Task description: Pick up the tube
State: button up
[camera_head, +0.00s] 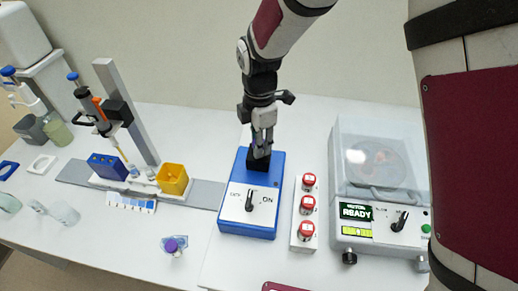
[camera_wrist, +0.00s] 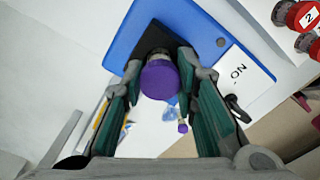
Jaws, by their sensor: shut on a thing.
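The tube (camera_wrist: 160,79) has a purple cap and sits between my gripper's fingers in the wrist view. My gripper (camera_wrist: 160,95) is shut on it. In the head view my gripper (camera_head: 262,140) points down over the black top piece of the blue box (camera_head: 249,224), which has a white panel and an ON knob. The fingers hide the tube there. The box also shows in the wrist view (camera_wrist: 121,42). I cannot tell whether the tube's lower end touches the black piece.
Red-capped items (camera_head: 307,205) sit in a white rack right of the box. A lidded machine reading READY (camera_head: 356,212) is further right. A pipette stand (camera_head: 126,110) and yellow box (camera_head: 172,180) are left.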

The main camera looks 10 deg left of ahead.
jog(key=shift+r, duration=0.1)
notch_tip(320, 180, up, 9)
jog(key=shift+b, duration=0.8)
jog(key=shift+r, duration=0.45)
